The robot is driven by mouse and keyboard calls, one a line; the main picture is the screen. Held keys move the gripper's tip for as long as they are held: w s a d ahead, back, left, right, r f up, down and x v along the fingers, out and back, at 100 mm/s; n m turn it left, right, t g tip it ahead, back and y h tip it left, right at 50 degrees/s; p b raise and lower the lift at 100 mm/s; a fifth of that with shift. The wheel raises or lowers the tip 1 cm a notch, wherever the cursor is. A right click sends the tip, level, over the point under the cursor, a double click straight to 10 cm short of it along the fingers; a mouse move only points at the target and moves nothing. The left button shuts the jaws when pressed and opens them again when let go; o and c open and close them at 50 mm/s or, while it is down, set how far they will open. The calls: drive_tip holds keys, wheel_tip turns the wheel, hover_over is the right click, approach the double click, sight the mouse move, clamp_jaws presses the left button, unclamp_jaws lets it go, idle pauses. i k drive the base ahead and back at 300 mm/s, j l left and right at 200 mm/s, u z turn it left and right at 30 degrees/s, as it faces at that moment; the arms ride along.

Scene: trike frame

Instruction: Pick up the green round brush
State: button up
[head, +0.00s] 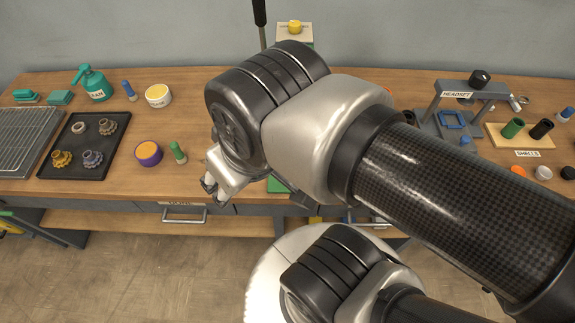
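A small green round brush (178,152) stands on the wooden bench near its front edge, left of my arm. It looks like a green cylinder with a paler lower end. My gripper (212,188) is at the lower left of my wrist, just right of the brush and lower in the picture. It looks apart from the brush. The gripper is partly hidden by my wrist and seen small, so its finger opening is unclear. I see nothing held in it.
A purple-rimmed tub (148,153) stands just left of the brush. A black tray (77,172) with several gears lies further left. A blue brush-like piece (129,91), a teal oil can (92,84) and a yellow-lidded tub (158,95) stand behind.

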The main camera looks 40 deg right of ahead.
sight(181, 158)
drive_tip(key=i+j+z, duration=0.2)
drive_tip(key=i+j, duration=0.25)
drive_tip(key=i+j+z, duration=0.15)
drive_tip(key=i+j, duration=0.2)
drive_tip(key=j, duration=0.25)
